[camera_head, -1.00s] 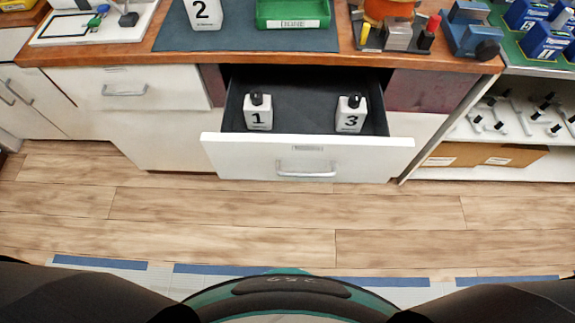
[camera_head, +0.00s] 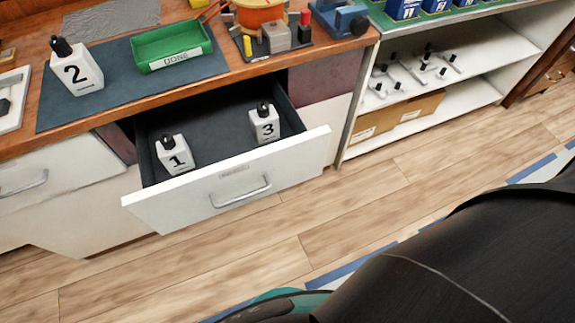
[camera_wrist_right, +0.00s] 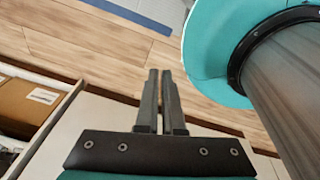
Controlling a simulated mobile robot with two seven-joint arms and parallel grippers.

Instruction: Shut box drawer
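The white-fronted box drawer (camera_head: 232,184) is pulled open under the wooden workbench in the head view. Its metal handle (camera_head: 240,191) faces me. Inside it, white box 1 (camera_head: 175,156) stands at the left and white box 3 (camera_head: 265,124) at the right, both with black tops. My right gripper (camera_wrist_right: 160,72) shows in the right wrist view, its two fingers close together with a thin gap and nothing visible between them. It is away from the drawer front. My left gripper is not in view.
On the bench are white box 2 (camera_head: 76,73), a green DONE tray (camera_head: 171,47) and an orange spool (camera_head: 260,16). An open shelf (camera_head: 440,105) with metal parts and a cardboard box (camera_head: 398,116) stands to the right. The wooden floor (camera_head: 370,190) before the drawer is clear.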

